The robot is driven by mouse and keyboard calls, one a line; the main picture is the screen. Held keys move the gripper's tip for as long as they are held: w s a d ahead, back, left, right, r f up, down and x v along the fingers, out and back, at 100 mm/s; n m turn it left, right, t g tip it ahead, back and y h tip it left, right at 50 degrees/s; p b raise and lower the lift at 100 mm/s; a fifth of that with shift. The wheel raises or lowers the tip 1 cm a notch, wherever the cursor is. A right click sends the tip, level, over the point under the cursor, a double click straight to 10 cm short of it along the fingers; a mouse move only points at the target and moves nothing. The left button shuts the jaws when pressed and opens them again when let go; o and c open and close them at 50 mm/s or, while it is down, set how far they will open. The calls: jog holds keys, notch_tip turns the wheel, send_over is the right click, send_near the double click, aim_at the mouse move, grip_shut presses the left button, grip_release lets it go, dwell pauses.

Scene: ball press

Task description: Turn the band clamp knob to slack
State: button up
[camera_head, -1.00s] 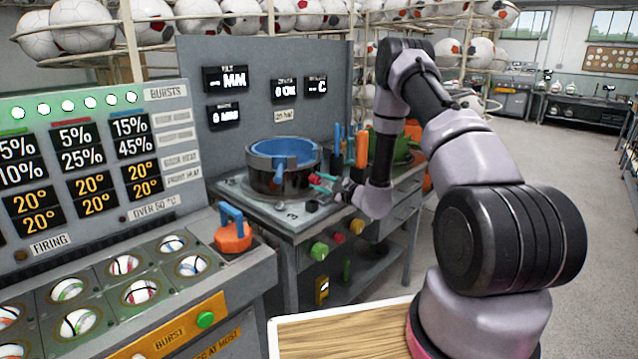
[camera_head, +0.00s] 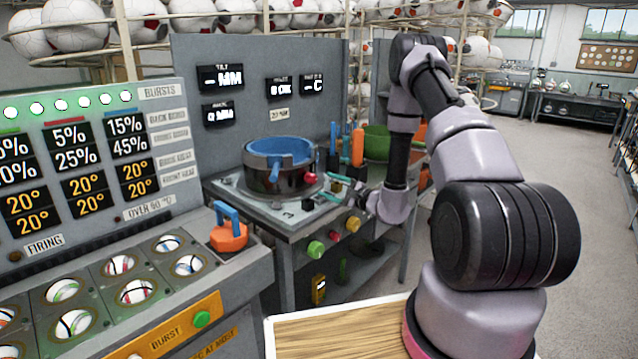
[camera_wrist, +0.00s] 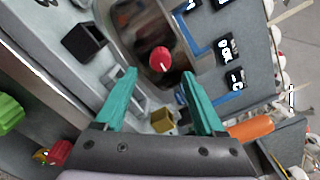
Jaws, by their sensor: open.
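The band clamp knob is a small red knob (camera_head: 310,178) on the right side of the dark round press pot (camera_head: 262,181) with its blue inner ring (camera_head: 283,147). In the wrist view the red knob (camera_wrist: 159,57), with a pale mark on it, shows just beyond and between the teal fingertips. My gripper (camera_head: 334,187) is open and empty, to the right of the knob. The wrist view shows my gripper (camera_wrist: 159,75) with its fingers apart on either side of the line to the knob. A small gap seems to separate fingertips and knob.
A dark block (camera_wrist: 83,42) and a brass block (camera_wrist: 162,120) stand near the fingers. An orange-handled tool (camera_head: 358,147) and a green bowl (camera_head: 377,141) stand behind my wrist. Green (camera_head: 316,248) and yellow (camera_head: 353,224) knobs sit on the bench front.

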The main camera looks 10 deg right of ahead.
jog(key=shift+v, duration=2.15)
